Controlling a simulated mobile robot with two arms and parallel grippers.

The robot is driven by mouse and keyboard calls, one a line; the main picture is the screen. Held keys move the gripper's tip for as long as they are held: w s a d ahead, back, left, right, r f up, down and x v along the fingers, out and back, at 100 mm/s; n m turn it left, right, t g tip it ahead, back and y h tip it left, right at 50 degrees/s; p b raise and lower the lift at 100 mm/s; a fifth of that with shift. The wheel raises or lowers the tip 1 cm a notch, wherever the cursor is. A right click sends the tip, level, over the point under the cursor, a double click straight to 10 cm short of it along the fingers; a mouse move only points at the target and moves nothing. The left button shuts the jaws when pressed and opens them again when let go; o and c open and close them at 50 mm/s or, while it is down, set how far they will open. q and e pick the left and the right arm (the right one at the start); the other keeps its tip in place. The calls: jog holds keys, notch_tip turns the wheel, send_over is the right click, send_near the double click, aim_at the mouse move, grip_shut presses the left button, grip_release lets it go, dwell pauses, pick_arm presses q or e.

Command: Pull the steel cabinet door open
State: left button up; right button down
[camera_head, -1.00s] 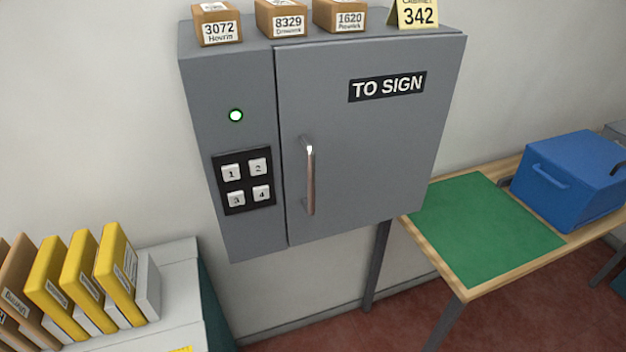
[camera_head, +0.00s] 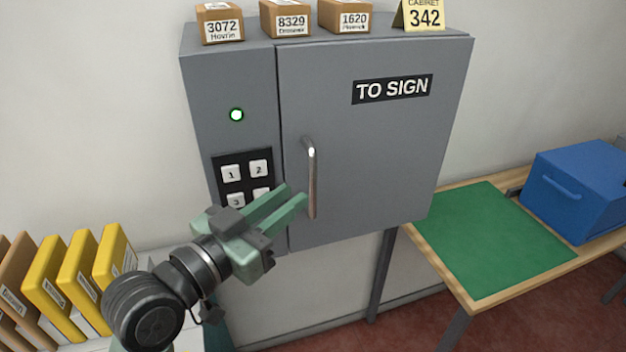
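The grey steel cabinet (camera_head: 228,75) hangs on the wall, and its door (camera_head: 380,150), marked TO SIGN, looks shut. A vertical metal bar handle (camera_head: 312,180) is near the door's left edge. My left gripper (camera_head: 297,194) reaches in from the lower left, its two green fingers pointing up and right. The fingers look apart, with nothing between them. Their tips are just left of the handle's lower half in the picture; I cannot tell whether they touch it. The gripper hides the lower part of the keypad (camera_head: 232,163). My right gripper is not in view.
A green light (camera_head: 236,115) is lit above the keypad. Small parcels (camera_head: 287,20) and a yellow card (camera_head: 424,15) stand on the cabinet. At right, a table has a green mat (camera_head: 490,240) and a blue box (camera_head: 575,190). Yellow folders (camera_head: 80,272) stand at lower left.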

aim_at(310, 184)
pick_arm(q)
jog(key=p+x, duration=0.1)
jog(key=x, duration=0.5)
jog(key=shift+w+d, duration=0.25)
jog(key=shift+w, duration=0.1)
jog(key=shift+f, duration=0.1)
grip_shut()
dwell(1.0)
